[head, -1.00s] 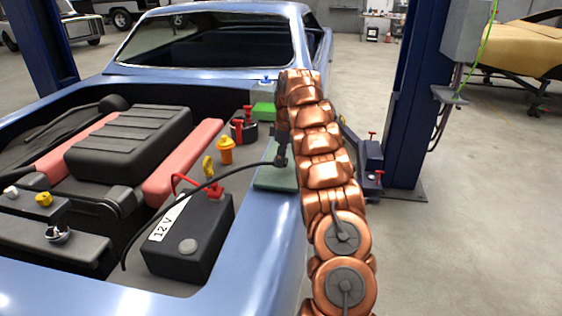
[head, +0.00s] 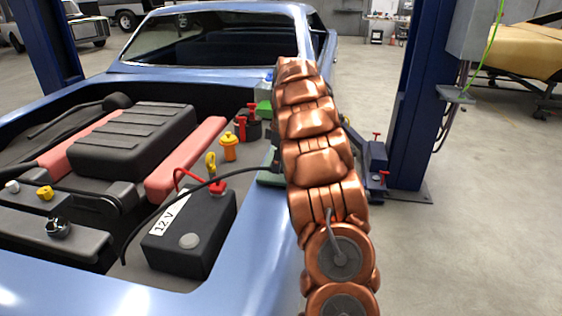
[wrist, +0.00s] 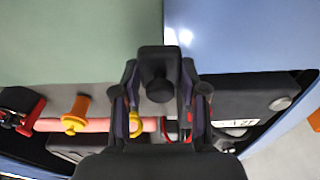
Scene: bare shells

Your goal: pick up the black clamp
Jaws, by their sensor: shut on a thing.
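The black clamp (wrist: 157,62) shows in the wrist view between the two fingers of my gripper (wrist: 160,95), which is shut on it. Behind it in that view are the green pad and the blue fender. In the head view my copper arm hides the gripper and clamp. The black cable (head: 177,192) runs from beside the battery up to the arm, near the green pad (head: 268,180) on the fender. I cannot tell the clamp's height above the pad.
The black 12 V battery (head: 185,245) carries a red clamp (head: 219,188) on one post; its other post (head: 189,241) is bare. A yellow ring (head: 210,160) and orange cap (head: 229,148) stand behind it. A blue lift post (head: 412,100) rises on the right.

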